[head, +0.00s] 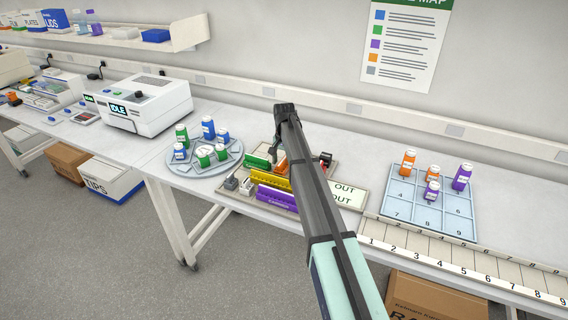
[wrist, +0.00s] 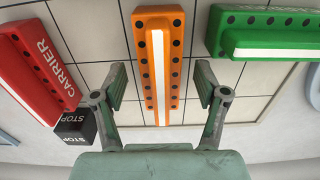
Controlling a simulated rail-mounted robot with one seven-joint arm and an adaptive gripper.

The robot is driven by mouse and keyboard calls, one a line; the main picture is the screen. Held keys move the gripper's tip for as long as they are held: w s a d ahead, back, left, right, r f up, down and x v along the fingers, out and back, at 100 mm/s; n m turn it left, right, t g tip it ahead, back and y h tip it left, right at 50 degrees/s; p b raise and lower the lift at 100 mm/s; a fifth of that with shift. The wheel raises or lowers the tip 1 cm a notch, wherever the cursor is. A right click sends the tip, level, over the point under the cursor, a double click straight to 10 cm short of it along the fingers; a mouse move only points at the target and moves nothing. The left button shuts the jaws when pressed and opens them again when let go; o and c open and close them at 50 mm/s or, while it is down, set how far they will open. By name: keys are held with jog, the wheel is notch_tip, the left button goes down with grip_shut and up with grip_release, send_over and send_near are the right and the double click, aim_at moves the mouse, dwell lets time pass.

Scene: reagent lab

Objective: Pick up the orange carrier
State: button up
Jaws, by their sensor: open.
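The orange carrier (wrist: 159,62) is a long bar with a white stripe and rows of dark holes. In the wrist view it lies at the middle, its lower end between the two fingers of my gripper (wrist: 160,88). My gripper is open, with a gap on each side of the carrier. I cannot tell the height of the fingers over it. In the head view my arm covers most of the orange carrier (head: 282,164), and my gripper (head: 278,158) is partly hidden by the arm.
A red carrier (wrist: 38,75) with a black STOP block (wrist: 75,127) lies left, and a green carrier (wrist: 265,32) right, in the wrist view. Yellow (head: 270,181) and purple (head: 278,198) carriers share the tray. A round rack (head: 185,162) and a numbered grid (head: 408,199) hold bottles nearby.

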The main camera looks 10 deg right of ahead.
jog(key=shift+f, duration=0.7)
jog(key=c, duration=1.3)
jog(key=shift+r, duration=0.2)
